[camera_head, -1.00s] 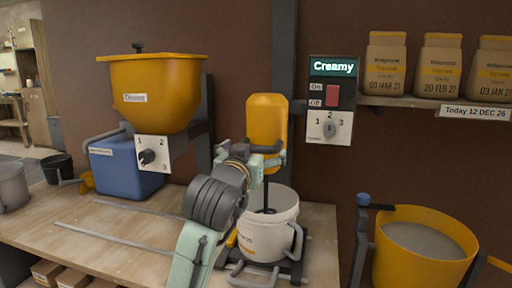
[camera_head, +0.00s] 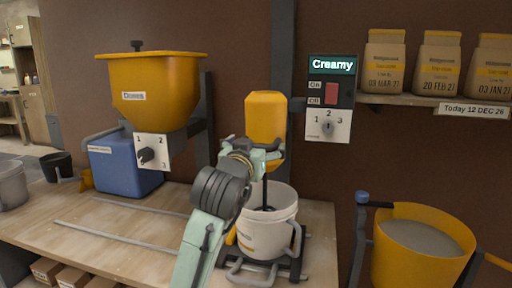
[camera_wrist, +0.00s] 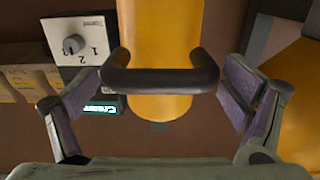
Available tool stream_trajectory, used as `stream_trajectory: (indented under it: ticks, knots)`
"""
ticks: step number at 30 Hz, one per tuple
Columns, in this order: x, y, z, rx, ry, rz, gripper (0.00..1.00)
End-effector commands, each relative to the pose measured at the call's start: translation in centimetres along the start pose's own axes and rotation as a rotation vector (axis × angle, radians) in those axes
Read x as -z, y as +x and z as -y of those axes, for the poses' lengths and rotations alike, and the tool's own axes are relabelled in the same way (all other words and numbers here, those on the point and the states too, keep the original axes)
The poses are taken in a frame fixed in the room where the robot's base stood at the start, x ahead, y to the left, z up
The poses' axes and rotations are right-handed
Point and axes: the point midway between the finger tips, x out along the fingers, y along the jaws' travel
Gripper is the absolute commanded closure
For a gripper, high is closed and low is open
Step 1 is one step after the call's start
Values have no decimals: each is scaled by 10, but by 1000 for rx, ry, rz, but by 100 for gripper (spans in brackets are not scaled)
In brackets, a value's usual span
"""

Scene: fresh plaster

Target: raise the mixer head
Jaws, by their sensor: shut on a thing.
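The yellow mixer head (camera_head: 266,115) stands upright against its dark post. Its dark shaft (camera_head: 265,190) goes down into the white bucket (camera_head: 262,238), so the head is low over it. My gripper (camera_head: 264,152) is at the front of the head, shut on the dark handle (camera_wrist: 160,80). In the wrist view, the handle bar spans between my two fingers, with the yellow head (camera_wrist: 160,35) behind it. My arm hides part of the head's lower front and the bucket's left side. The shaft's lower end is hidden in the bucket.
A control panel (camera_head: 345,95) reading "Creamy" is on the wall to the right. A yellow hopper (camera_head: 155,80) and blue bin (camera_head: 125,170) stand left. A yellow tub of grey material (camera_head: 395,262) stands right. Bags (camera_head: 438,65) sit on a shelf. The space above the head looks clear.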

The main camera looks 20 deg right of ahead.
Motion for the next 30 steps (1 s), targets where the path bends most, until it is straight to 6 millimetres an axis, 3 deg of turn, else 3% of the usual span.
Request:
stream_trajectory:
  ticks: [12,17,23,30]
  knots:
    - [0,0,0,1,0,0,57]
    - [6,0,0,1,0,0,57]
    - [44,0,0,1,0,-3,57]
    - [112,0,0,1,0,-7,57]
